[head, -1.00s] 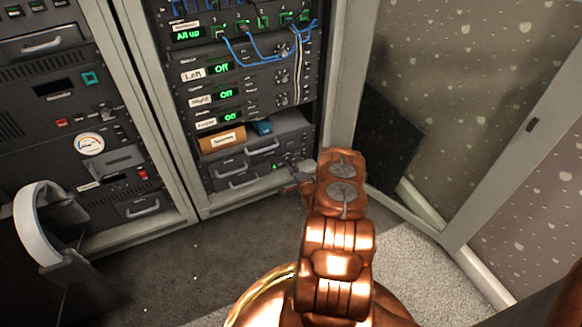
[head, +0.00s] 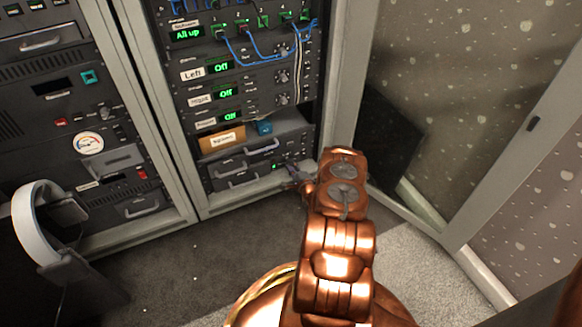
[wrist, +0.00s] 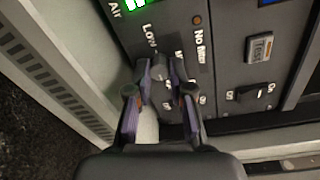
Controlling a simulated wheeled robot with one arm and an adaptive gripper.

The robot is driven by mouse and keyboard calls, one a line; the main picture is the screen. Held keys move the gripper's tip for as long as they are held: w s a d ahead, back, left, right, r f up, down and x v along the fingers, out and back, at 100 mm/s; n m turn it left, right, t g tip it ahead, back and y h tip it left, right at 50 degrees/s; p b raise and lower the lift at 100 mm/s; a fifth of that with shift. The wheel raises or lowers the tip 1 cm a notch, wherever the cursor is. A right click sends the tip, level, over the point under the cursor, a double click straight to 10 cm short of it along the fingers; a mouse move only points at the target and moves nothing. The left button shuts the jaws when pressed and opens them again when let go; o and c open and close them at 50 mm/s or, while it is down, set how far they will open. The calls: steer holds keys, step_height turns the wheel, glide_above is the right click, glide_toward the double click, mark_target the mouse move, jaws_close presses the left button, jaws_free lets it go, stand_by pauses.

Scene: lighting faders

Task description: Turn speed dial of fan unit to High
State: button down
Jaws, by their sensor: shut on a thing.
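The fan unit (wrist: 222,45) is a dark panel, seen tilted in the wrist view. My gripper (wrist: 162,75) is shut on the dark grey speed dial (wrist: 161,62), with a finger on each side. The fingers hide part of the dial and the labels beside it, so I cannot read its setting. In the head view my gripper (head: 299,176) is at the lower right of the rack, small and partly behind my arm; the dial cannot be made out there.
A "No filter" lamp (wrist: 197,20) is above. The open rack door (head: 440,120) stands right of my arm. Headphones (head: 38,225) hang at left.

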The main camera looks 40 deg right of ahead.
steer(key=c, duration=1)
jaws_free()
steer(key=shift+c, duration=0.2)
steer(key=shift+s, duration=0.1)
steer(key=v, duration=1.1)
steer(key=shift+s+a, duration=0.2)
steer(key=shift+s, duration=0.1)
